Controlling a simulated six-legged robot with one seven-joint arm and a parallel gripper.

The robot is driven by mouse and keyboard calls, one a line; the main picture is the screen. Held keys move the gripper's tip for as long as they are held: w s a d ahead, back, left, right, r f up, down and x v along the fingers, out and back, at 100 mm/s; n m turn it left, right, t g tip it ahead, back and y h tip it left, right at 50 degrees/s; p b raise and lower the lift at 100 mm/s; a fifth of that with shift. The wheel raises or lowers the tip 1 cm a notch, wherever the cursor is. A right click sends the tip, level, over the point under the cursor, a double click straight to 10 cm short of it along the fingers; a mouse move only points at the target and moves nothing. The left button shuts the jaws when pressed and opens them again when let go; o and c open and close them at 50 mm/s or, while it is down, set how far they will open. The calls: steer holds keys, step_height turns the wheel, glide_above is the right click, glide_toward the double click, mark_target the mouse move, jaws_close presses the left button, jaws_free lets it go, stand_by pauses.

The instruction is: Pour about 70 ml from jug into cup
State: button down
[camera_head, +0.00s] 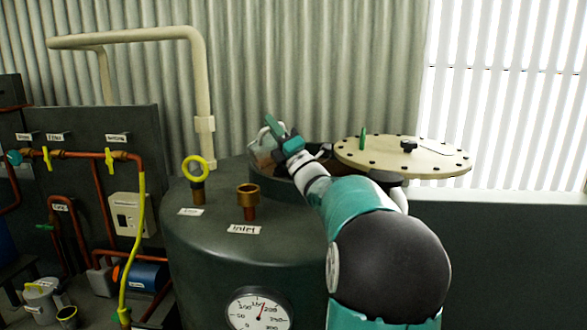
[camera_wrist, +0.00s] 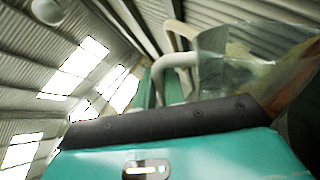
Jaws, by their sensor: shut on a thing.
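My gripper (camera_head: 283,137) is at the tank's open top in the head view, shut on a clear jug (camera_head: 264,146). Only part of the jug shows there, left of the gripper, and it looks tilted. In the wrist view the clear jug (camera_wrist: 222,62) shows at the upper right, with something yellowish-brown seen through or behind it. My gripper's teal body fills the bottom of that view, and the fingertips are hidden. A small dark cup (camera_head: 67,315) with a yellowish inside stands at the lower left in the head view. I cannot tell whether it is the task's cup.
The dark tank (camera_head: 190,235) carries a yellow ring fitting (camera_head: 196,168), a brass inlet (camera_head: 248,195) and a gauge (camera_head: 259,311). Its round lid (camera_head: 390,155) is swung to the right. A grey container (camera_head: 40,300) stands by the small cup. Pipes and valves crowd the left.

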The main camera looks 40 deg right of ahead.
steer(key=shift+d+f+m+h+b, duration=0.2)
steer(key=shift+f+m+h+b, duration=0.1)
steer(key=shift+m+h, duration=0.15)
stand_by(0.4)
steer(key=shift+s+d+m+h+b, duration=0.1)
steer(key=shift+d+m+h+b, duration=0.2)
steer(key=shift+m+h, duration=0.35)
steer(key=shift+s+a, duration=0.1)
